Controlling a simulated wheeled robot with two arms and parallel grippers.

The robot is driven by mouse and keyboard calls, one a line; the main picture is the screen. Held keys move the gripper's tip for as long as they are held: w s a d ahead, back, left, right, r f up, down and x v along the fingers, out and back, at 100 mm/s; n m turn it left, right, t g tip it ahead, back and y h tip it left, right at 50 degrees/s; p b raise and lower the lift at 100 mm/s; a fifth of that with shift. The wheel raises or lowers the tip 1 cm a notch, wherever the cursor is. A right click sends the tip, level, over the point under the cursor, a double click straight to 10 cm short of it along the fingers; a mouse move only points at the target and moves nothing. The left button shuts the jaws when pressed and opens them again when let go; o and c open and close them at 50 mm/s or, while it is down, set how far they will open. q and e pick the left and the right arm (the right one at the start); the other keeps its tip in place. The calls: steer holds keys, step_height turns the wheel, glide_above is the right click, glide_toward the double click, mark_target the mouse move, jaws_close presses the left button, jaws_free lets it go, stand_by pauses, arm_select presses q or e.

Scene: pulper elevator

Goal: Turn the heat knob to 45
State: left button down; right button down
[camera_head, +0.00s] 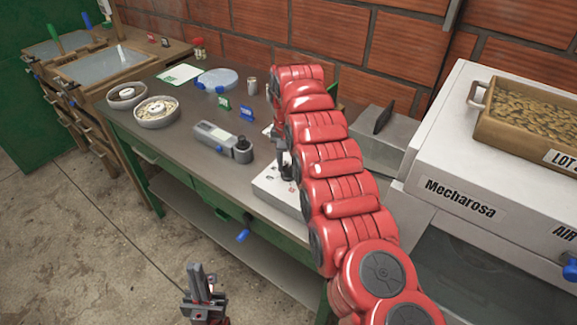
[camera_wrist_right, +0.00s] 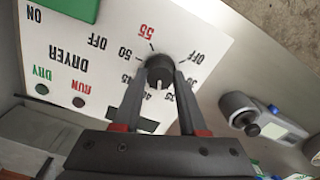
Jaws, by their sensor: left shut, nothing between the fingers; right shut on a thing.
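The black heat knob (camera_wrist_right: 160,68) is on a white panel marked DRYER (camera_wrist_right: 68,61), which appears upside down in the right wrist view. The printed scale around the knob runs from OFF through 30 to 55. The knob's white mark points down in that picture, towards the space between 40 and 35. My right gripper (camera_wrist_right: 160,74) is shut on the knob, one finger on each side. In the head view my right gripper (camera_head: 286,172) is over the white dryer box (camera_head: 280,193), and the knob is hidden. My left gripper (camera_head: 203,283) is shut and empty, low in front of the bench.
The green bench (camera_head: 185,165) holds a grey meter (camera_head: 215,134), bowls (camera_head: 157,111) and small signs (camera_head: 224,104). A white Mecharosa machine (camera_head: 440,165) with a tray of beans (camera_head: 530,115) stands at right. Open floor (camera_head: 110,240) lies at lower left.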

steer(key=m, duration=1.2)
steer(key=shift+m+p, duration=0.4)
stand_by(0.3)
steer(key=shift+c, duration=2.3)
jaws_free()
